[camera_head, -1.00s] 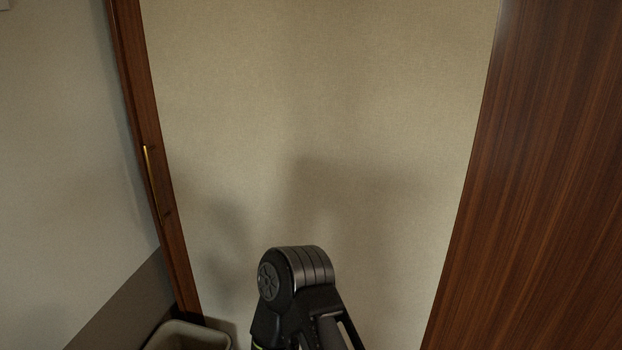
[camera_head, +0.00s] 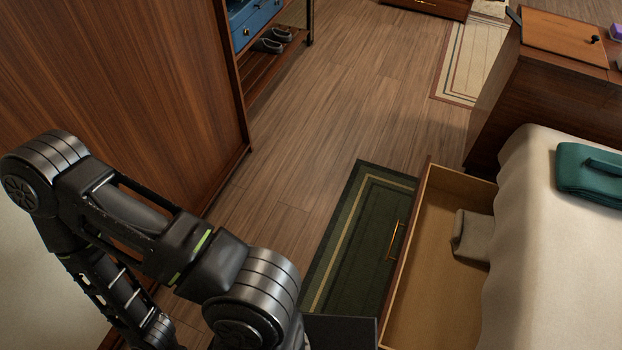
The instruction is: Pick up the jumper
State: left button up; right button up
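A folded teal garment (camera_head: 590,172), which looks like the jumper, lies on the white-covered bed (camera_head: 535,240) at the right edge of the view. A grey-beige folded cloth (camera_head: 472,236) lies in an open wooden drawer (camera_head: 425,290) in front of the bed. My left arm comes in from the left and bends down at the lower middle. Its gripper is out of the picture. My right gripper does not show. Nothing in view touches the teal garment.
A green rug (camera_head: 350,240) lies on the wood floor beside the drawer. A tall wooden cabinet (camera_head: 120,80) stands at left. A rack (camera_head: 275,60) with a blue case and shoes stands behind it. A wooden cabinet (camera_head: 550,90) stands behind the bed. The middle floor is clear.

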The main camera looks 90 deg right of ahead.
aim_at(472, 232)
jog(key=z, duration=5.1)
jog(key=j+z, duration=0.35)
jog(key=z, duration=0.15)
jog(key=j+z, duration=0.15)
jog(key=z, duration=0.3)
jog(key=k+j+z, duration=0.1)
jog(key=z, duration=0.3)
jog(key=k+j+z, duration=0.1)
jog(key=z, duration=0.35)
jog(key=k+j+z, duration=0.1)
jog(key=z, duration=0.3)
jog(key=k+j+z, duration=0.15)
jog(key=z, duration=0.3)
jog(key=k+z, duration=0.1)
jog(key=z, duration=0.35)
jog(key=k+j+z, duration=0.15)
jog(key=z, duration=0.25)
jog(key=k+j+z, duration=0.1)
jog(key=k+z, duration=0.15)
jog(key=z, duration=0.15)
jog(key=k+z, duration=0.2)
jog(key=z, duration=0.15)
jog(key=k+j+u, duration=0.15)
jog(key=k, duration=0.3)
jog(key=k+j+u, duration=0.15)
jog(key=k, duration=0.3)
